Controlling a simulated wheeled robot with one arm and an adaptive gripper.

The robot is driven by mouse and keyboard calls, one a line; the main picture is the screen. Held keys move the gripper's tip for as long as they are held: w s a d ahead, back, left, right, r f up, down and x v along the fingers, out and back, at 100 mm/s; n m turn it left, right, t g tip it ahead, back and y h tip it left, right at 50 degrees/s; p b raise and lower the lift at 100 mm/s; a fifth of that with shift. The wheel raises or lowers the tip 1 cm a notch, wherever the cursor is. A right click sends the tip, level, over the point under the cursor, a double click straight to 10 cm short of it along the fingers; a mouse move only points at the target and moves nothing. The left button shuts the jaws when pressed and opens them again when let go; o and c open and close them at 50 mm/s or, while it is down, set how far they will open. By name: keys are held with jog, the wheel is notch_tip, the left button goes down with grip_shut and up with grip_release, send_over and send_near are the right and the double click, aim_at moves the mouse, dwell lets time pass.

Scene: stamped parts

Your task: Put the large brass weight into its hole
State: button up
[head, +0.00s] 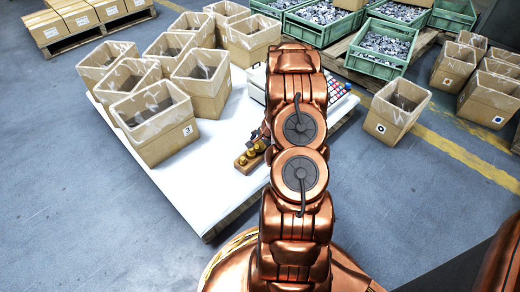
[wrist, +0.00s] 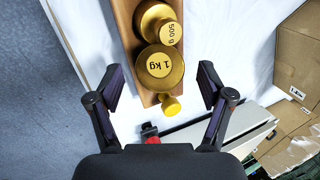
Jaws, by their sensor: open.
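The large brass weight (wrist: 162,68), marked 1 kg, is seen from above at the wooden block (wrist: 124,28) in the wrist view. Whether it is seated in a hole or stands on top, I cannot tell. A brass weight marked 500 g (wrist: 170,33) is just beyond it, and a small yellow-brass weight (wrist: 171,106) is on the near side. My gripper (wrist: 159,76) is open and empty, with one finger on each side of the large weight and clear gaps. In the head view the block (head: 245,164) shows left of my arm, which hides my gripper.
The block is on a white-topped pallet (head: 190,188). Cardboard boxes (head: 155,125) with clear liners crowd its left and back. Green crates (head: 380,52) stand behind.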

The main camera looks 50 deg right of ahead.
jog(key=shift+f, duration=0.1)
grip_shut()
dwell(0.7)
